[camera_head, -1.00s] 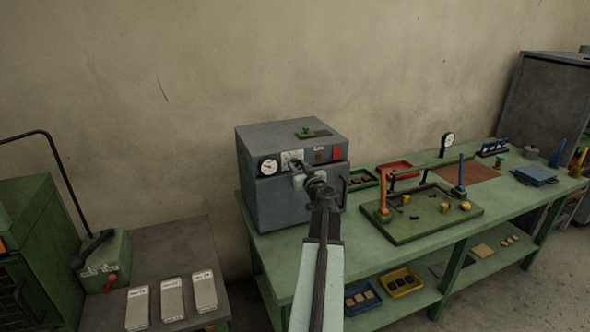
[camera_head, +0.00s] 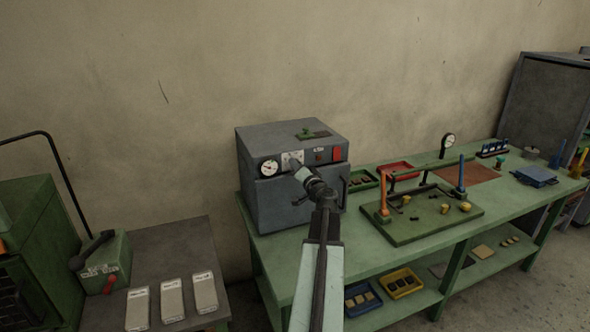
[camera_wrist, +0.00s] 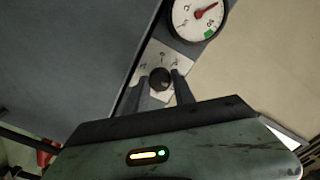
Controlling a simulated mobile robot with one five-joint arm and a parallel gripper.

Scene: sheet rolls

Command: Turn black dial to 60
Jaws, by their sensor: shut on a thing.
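The black dial (camera_wrist: 160,79) sits on a pale marked plate (camera_wrist: 168,58) on the grey box's front, in the wrist view. My gripper (camera_wrist: 163,86) has one finger on each side of the dial and is shut on it. The marks on the plate are too small to read surely. In the head view my gripper (camera_head: 296,166) reaches the front panel of the grey box (camera_head: 262,208), and the pale plate (camera_head: 292,156) shows just above it. The dial itself is hidden there by my gripper.
A round gauge with a red needle (camera_wrist: 198,18) is beside the dial plate. A red switch (camera_head: 337,153) is to the right on the panel. The box stands on a green bench (camera_head: 290,255) with a fixture board (camera_head: 410,232) to its right.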

